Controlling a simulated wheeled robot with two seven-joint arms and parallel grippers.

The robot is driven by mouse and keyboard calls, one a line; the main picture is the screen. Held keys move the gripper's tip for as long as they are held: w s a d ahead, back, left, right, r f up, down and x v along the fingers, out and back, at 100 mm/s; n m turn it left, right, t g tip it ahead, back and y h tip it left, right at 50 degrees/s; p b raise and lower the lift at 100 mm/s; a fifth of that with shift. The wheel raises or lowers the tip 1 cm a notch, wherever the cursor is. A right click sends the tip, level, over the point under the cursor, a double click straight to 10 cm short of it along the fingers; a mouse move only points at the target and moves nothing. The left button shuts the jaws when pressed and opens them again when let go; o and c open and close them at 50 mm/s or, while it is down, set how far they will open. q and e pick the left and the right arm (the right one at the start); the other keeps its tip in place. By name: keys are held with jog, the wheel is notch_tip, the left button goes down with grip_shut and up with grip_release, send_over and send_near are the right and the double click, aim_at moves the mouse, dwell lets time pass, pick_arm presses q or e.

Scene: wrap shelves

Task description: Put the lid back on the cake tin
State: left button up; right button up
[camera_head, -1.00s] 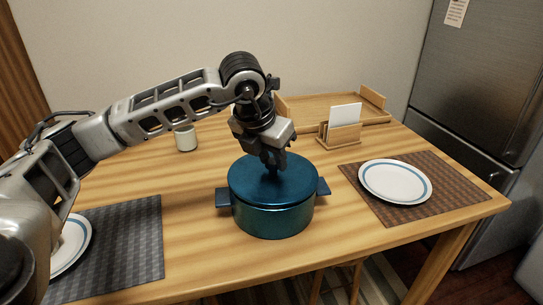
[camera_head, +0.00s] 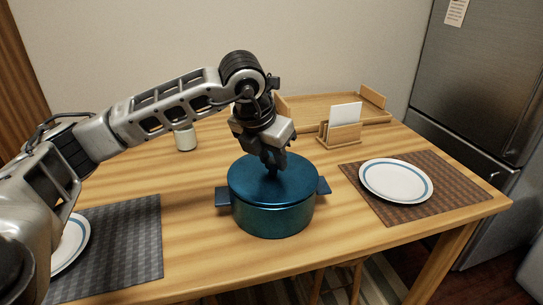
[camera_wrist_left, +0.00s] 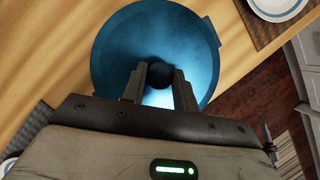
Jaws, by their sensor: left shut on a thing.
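The blue cake tin (camera_head: 272,218) with two side handles stands on the wooden table, near its front edge. Its round blue lid (camera_head: 252,180) lies level over the tin's top, and I see no gap between lid and tin in the head view. The lid (camera_wrist_left: 112,48) fills the upper middle of the left wrist view, with its dark round knob (camera_wrist_left: 160,74) at the centre. My left gripper (camera_head: 273,168) points down over the lid, and its fingers are shut on the knob. My right gripper is not in view.
A white plate (camera_head: 396,181) on a brown mat lies to the right, another plate (camera_head: 70,243) on a grey mat (camera_head: 125,240) to the left. Behind are a white cup (camera_head: 186,139), a napkin holder (camera_head: 340,135) and a wooden tray (camera_head: 300,108). Bare table surrounds the tin.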

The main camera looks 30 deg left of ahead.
pick_arm(q)
jog(key=o, duration=1.6)
jog(key=shift+o, duration=0.2)
jog(key=shift+r+p, duration=2.45)
jog(key=shift+r, duration=1.1)
grip_shut()
